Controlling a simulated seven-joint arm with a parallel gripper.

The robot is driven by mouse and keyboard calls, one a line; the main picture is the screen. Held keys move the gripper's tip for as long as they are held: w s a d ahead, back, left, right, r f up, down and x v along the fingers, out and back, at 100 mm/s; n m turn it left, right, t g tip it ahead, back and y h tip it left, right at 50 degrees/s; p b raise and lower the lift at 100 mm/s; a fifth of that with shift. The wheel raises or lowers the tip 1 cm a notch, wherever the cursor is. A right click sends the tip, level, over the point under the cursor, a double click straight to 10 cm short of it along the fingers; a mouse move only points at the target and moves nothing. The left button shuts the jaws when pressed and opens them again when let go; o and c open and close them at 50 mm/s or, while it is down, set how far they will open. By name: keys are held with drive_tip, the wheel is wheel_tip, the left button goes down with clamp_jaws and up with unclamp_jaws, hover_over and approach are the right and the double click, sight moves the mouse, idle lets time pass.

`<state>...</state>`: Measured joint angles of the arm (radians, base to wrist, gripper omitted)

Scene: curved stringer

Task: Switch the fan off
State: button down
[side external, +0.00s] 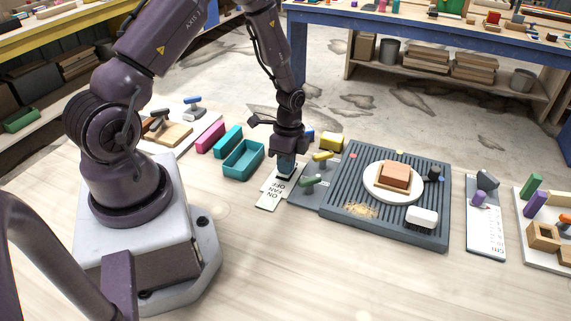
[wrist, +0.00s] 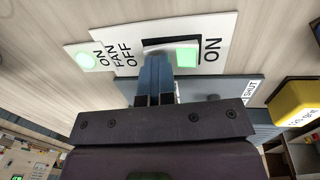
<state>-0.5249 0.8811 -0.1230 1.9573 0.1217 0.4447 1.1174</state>
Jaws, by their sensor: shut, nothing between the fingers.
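The white fan switch plate (side external: 270,200) lies on the table left of the grey grooved board, with "ON", "FAN" and "OFF" printed on it. In the wrist view the plate (wrist: 135,35) shows a round green lit spot (wrist: 87,60) at its left end and a pale green lit piece (wrist: 187,57) at the switch, by the right-hand "ON". My gripper (side external: 286,172) points down over the plate. Its blue fingers (wrist: 155,62) are shut with nothing between them, right at the switch. They hide part of the switch, and I cannot tell whether they touch it.
The grooved board (side external: 340,215) carries a plate of blocks (side external: 393,183) and a white block (side external: 422,217). Small levers, one green (side external: 311,181), and a yellow block (side external: 331,142) stand close right of my gripper. A teal tray (side external: 243,160) is at left. The front table is clear.

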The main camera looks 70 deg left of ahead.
drive_tip(key=shift+w+a+r, duration=0.1)
drive_tip(key=shift+w+a, duration=0.35)
drive_tip(key=shift+a, duration=0.05)
wheel_tip(320, 180, up, 14)
drive_tip(key=w+a, duration=0.1)
drive_tip(key=shift+w+a, duration=0.1)
idle(0.4)
drive_tip(key=shift+s+d, duration=0.45)
drive_tip(key=shift+d, duration=0.2)
